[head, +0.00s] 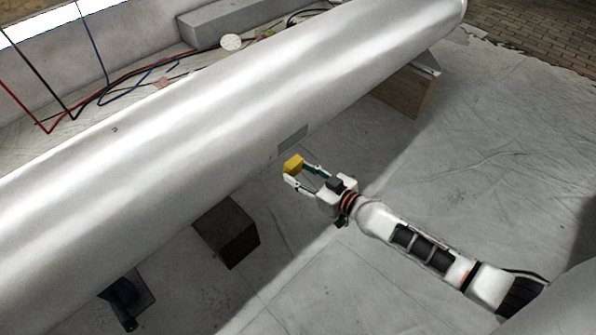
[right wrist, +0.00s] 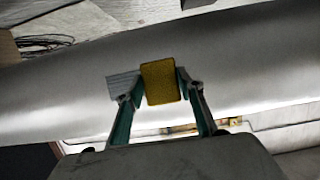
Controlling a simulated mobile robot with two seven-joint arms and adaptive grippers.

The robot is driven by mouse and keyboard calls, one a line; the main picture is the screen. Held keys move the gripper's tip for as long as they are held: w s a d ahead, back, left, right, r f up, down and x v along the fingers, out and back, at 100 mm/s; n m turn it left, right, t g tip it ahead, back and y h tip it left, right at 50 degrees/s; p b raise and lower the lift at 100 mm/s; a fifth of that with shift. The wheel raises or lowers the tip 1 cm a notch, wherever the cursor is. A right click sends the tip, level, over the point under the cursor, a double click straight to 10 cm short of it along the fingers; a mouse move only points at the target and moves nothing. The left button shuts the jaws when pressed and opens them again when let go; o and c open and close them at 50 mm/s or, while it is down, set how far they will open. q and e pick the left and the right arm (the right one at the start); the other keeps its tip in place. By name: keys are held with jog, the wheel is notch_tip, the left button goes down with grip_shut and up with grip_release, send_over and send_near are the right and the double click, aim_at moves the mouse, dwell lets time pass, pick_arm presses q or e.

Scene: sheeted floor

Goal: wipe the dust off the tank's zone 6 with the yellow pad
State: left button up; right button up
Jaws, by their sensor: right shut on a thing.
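The tank (head: 200,125) is a long, shiny silver cylinder lying diagonally across the head view. It also fills the middle of the right wrist view (right wrist: 250,65). A grey rectangular patch (head: 292,138) shows on its near side, and a like patch (right wrist: 121,88) shows left of the pad in the wrist view; I cannot read a zone number. My right gripper (head: 300,171) is shut on the yellow pad (head: 293,164), gripping its sides in the wrist view (right wrist: 161,83). The pad is close to the tank's lower near side; I cannot tell if it touches. My left gripper is not in view.
A wooden block (head: 405,91) and a dark block (head: 227,233) stand under the tank. A dark object (head: 127,298) lies at lower left. Red, black and blue cables (head: 110,92) run behind the tank. The sheeted floor (head: 490,130) at right is clear.

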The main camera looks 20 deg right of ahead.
aim_at(299, 165)
jog(key=shift+s, duration=0.1)
jog(key=shift+s+d+f, duration=0.15)
jog(key=shift+s+d, duration=0.15)
jog(key=shift+s, duration=0.35)
jog(key=shift+s+d+f, duration=0.1)
jog(key=shift+s+d, duration=0.15)
jog(key=shift+s, duration=0.4)
jog(key=shift+r, duration=0.1)
